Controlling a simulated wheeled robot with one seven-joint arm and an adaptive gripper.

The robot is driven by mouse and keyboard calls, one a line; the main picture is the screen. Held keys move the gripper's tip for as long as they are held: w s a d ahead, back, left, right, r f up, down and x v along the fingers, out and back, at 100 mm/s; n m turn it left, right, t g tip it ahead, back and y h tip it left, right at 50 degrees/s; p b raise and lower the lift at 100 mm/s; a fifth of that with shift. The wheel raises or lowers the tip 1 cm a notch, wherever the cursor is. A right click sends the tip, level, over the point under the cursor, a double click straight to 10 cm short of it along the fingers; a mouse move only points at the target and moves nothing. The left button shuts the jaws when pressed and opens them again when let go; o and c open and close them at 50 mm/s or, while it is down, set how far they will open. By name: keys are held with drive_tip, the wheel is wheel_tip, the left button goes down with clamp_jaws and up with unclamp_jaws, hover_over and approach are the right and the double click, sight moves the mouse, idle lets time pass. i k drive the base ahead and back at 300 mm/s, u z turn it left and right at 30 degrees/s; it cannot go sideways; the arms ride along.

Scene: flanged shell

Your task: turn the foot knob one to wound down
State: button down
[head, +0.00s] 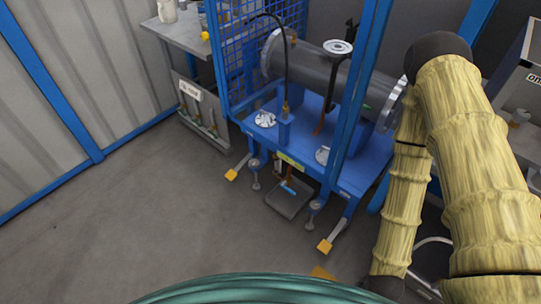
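A blue stand (358,176) carries a grey flanged shell (315,72) lying on its side. Two grey feet with round knobs show along its near lower edge. One foot knob (255,165) is at the left, and another foot knob (315,206) is at the lower right. No label tells me which is number one. Both feet appear to reach toward the floor, but their exact contact is too small to tell. My arm, in a yellow sleeve, fills the right side and runs down out of the picture. My gripper is not in view.
Yellow-ended levers (325,246) stick out near the feet, another yellow-ended lever (232,175) at the left. A grey tray (284,208) lies under the stand. A workbench (183,34) and a labelled rack (192,120) stand behind left. Floor at left and front is clear.

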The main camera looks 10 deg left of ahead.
sight(255, 163)
drive_tip(key=u, duration=0.5)
drive_tip(key=k, duration=0.65)
drive_tip(key=u, duration=0.9)
drive_tip(key=i, duration=1.15)
drive_tip(key=z, duration=0.3)
